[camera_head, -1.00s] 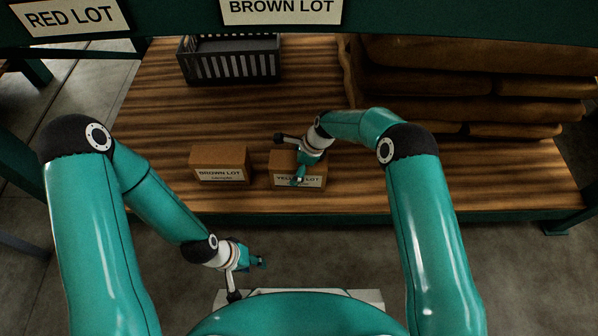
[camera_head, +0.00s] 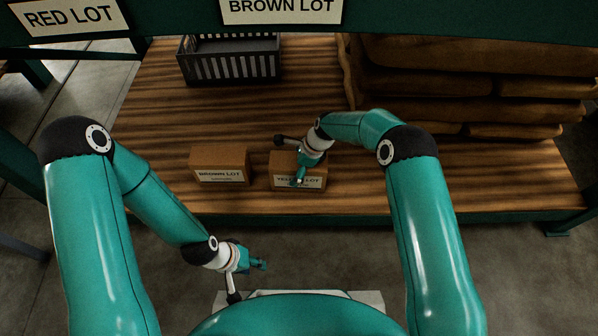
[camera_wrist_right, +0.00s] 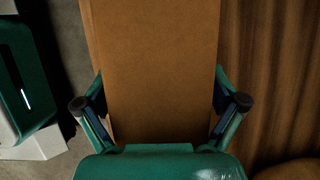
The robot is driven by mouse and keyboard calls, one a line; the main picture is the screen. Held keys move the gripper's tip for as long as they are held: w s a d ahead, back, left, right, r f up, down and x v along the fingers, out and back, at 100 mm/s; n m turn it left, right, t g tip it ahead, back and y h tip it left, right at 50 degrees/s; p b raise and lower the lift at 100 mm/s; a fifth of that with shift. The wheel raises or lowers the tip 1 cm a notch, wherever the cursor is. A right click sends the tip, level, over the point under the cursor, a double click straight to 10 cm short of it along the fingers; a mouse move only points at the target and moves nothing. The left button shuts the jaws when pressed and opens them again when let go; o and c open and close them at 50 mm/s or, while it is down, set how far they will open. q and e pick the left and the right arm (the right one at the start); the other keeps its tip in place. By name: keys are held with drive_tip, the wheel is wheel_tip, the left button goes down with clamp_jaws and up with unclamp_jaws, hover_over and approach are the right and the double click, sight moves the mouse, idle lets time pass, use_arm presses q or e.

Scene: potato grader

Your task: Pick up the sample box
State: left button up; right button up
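Two brown sample boxes stand side by side near the table's front edge in the head view. The left box (camera_head: 219,164) is labelled BROWN LOT. The right box (camera_head: 283,162) has a partly hidden label that seems to read YELLOW LOT. My right gripper (camera_head: 300,182) is over the right box and hides part of it. In the right wrist view, its spread fingers (camera_wrist_right: 160,101) stand on both sides of a brown box (camera_wrist_right: 160,65), very close to its sides. I cannot tell whether they touch. My left gripper (camera_head: 262,263) is away from the boxes, in front of the table.
A dark slatted crate (camera_head: 230,68) stands at the back left of the wooden table (camera_head: 160,115). Stacked brown sacks (camera_head: 430,82) fill the back right. A green beam with lot signs crosses above. The table is clear left of the boxes.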

drive_tip(key=shift+f, duration=0.1)
drive_tip(key=c, duration=1.2)
drive_tip(key=shift+o, duration=0.2)
